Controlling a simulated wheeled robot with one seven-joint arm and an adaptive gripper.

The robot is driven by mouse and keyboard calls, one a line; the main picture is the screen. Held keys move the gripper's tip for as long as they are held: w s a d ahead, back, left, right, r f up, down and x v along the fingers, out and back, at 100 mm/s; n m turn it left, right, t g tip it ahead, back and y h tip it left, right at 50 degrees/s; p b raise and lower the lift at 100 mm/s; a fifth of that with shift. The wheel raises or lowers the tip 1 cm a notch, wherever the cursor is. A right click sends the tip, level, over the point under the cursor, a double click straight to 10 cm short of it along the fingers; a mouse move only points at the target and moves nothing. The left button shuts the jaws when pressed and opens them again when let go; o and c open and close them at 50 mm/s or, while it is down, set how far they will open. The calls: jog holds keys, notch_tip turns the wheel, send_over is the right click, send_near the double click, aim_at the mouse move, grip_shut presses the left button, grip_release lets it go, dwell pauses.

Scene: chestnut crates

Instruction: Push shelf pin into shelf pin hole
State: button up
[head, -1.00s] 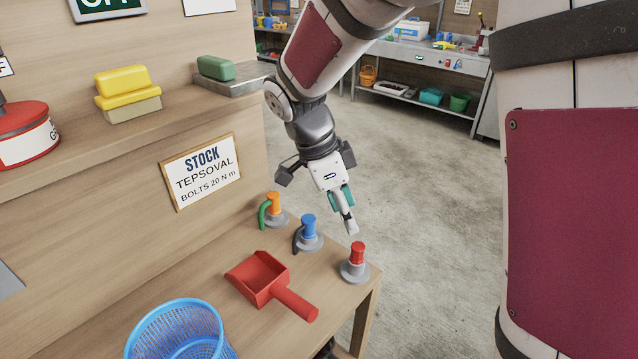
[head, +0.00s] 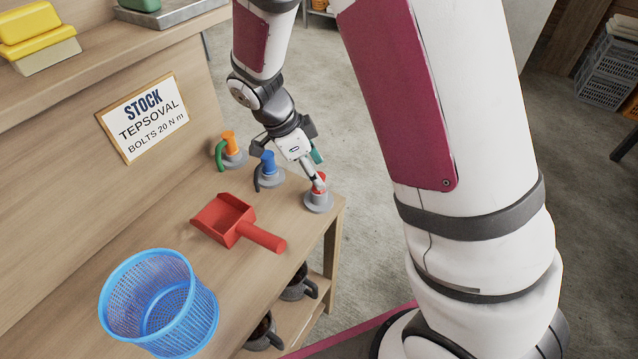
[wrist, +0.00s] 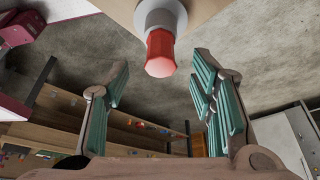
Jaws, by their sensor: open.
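A red pin-like peg (wrist: 160,55) stands in a round grey base (head: 318,204) near the table's right corner. In the wrist view it lies just beyond the gap between the fingers, and the base (wrist: 160,14) is behind it. My gripper (wrist: 162,90) is open, with teal-lined fingers apart and nothing between them. In the head view my gripper (head: 318,184) reaches down over the red peg and partly hides it. I cannot tell touch. No separate shelf pin hole is clearly visible.
A blue peg (head: 268,163) and an orange peg (head: 229,143) with curved handles stand in grey bases farther back. A red dustpan (head: 225,217) and a blue mesh basket (head: 160,300) are on the table (head: 215,262). Dark mugs (head: 298,286) are below.

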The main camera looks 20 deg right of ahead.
jog(key=shift+x, duration=1.75)
jog(key=shift+a, duration=0.1)
grip_shut()
jog(key=shift+r, duration=0.1)
notch_tip(320, 180, up, 10)
jog(key=shift+f, duration=0.1)
